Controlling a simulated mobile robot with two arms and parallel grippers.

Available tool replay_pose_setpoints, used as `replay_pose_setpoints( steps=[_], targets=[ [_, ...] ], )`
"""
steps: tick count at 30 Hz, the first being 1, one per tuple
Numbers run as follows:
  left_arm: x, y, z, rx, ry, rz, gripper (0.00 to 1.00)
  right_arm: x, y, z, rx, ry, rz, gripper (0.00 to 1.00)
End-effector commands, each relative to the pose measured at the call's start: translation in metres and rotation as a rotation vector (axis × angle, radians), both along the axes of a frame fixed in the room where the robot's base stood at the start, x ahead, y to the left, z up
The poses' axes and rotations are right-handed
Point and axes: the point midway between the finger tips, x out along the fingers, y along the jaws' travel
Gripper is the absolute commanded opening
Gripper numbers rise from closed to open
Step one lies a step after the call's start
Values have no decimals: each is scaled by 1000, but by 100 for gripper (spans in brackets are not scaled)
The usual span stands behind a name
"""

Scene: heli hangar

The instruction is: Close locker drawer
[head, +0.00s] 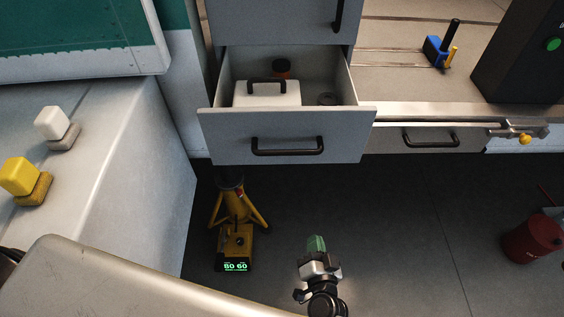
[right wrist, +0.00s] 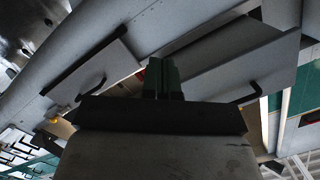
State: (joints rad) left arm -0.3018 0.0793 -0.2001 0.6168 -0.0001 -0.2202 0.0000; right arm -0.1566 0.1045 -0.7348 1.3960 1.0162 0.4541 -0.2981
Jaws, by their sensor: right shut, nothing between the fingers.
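A grey locker drawer (head: 225,137) is pulled open in the head view, with a black bar handle (head: 288,146) on its front. In the right wrist view the shut fingers (right wrist: 162,78) point up toward the tilted drawer front (right wrist: 235,72). My left gripper is not in view.
A yellow jack stand (head: 238,225) stands on the floor under the drawer. A second, closed drawer (head: 455,139) is to the right, below a bench with a vise-like fitting (head: 525,130). A red can (head: 532,240) is at the right. Dark floor between is clear.

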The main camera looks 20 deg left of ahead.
Motion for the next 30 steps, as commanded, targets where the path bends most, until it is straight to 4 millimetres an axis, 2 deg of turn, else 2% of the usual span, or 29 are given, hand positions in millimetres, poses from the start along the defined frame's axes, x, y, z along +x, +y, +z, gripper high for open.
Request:
replay_pose_setpoints(
  steps=[1, 3, 6, 10, 15, 20, 23, 30],
  targets=[
    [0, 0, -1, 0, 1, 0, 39, 4, 17, 44, 126, -52, -33, 0],
    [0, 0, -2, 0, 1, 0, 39, 2, 31, 96, 295, -80, -85, 0],
    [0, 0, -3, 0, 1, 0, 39, -12, 46, 154, 512, -48, -141, 0],
    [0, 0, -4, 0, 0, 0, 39, -38, 57, 201, 712, 76, -179, 0],
    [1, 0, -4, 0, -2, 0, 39, -68, 65, 228, 830, 240, -181, 0],
    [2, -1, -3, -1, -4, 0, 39, -76, 69, 235, 855, 303, -175, 0],
    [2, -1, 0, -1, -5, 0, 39, -67, 72, 235, 856, 306, -175, 0],
    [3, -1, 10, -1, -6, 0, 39, -21, 85, 230, 854, 302, -176, 0]
  ],
)
